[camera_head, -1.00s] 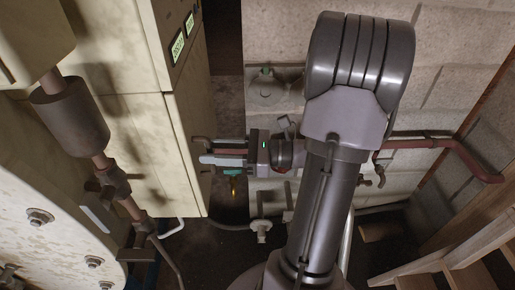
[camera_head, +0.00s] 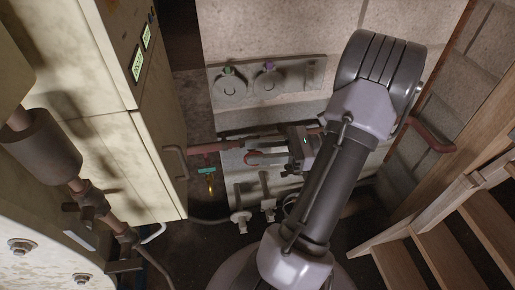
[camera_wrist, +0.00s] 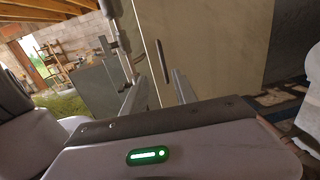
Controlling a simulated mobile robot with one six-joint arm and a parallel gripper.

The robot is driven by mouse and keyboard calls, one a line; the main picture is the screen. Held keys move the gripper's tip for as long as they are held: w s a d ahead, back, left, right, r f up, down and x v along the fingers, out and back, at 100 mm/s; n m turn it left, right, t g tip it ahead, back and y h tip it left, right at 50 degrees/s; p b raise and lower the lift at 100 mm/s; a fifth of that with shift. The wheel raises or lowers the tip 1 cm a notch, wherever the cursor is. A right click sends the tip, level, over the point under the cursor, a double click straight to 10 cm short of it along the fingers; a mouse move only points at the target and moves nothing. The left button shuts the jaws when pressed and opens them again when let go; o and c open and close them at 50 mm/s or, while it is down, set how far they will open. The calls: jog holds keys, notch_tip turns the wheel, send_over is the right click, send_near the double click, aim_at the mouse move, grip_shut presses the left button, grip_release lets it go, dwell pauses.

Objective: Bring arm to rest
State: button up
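My arm (camera_head: 333,185) rises from the bottom of the head view, leans right, and bends at a large elbow near the top right. My gripper (camera_head: 262,156) points left, low in front of the pale wall, below the elbow. In the wrist view, its two grey fingers (camera_wrist: 154,88) stand apart with nothing between them. The fingertips point toward a pale cabinet panel. In the head view, a teal-handled fitting (camera_head: 207,170) hangs left of the gripper, apart from it.
A tall cream cabinet (camera_head: 120,110) with small green displays stands left. Rusty pipework (camera_head: 88,195) is in front of it. Two round wall fittings (camera_head: 268,85) are behind the arm. Wooden stairs (camera_head: 430,235) are close on the right. Dark floor shows between cabinet and wall.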

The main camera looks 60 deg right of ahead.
jog(key=w+a+r+n+g+h, duration=0.1)
jog(key=a+r+n+g+h, duration=0.1)
jog(key=a+n, duration=0.6)
jog(key=w+a+r+n+g+h, duration=0.2)
jog(key=a+n, duration=0.6)
jog(key=a, duration=0.4)
jog(key=w+a+r+n+g+h, duration=0.2)
jog(key=a+n+g+h, duration=0.2)
jog(key=a+n, duration=0.4)
jog(key=a+g, duration=0.1)
jog(key=a, duration=0.1)
jog(key=shift+a+r+n+b, duration=0.25)
jog(key=shift+a+n+b, duration=0.05)
jog(key=shift+a+b, duration=0.1)
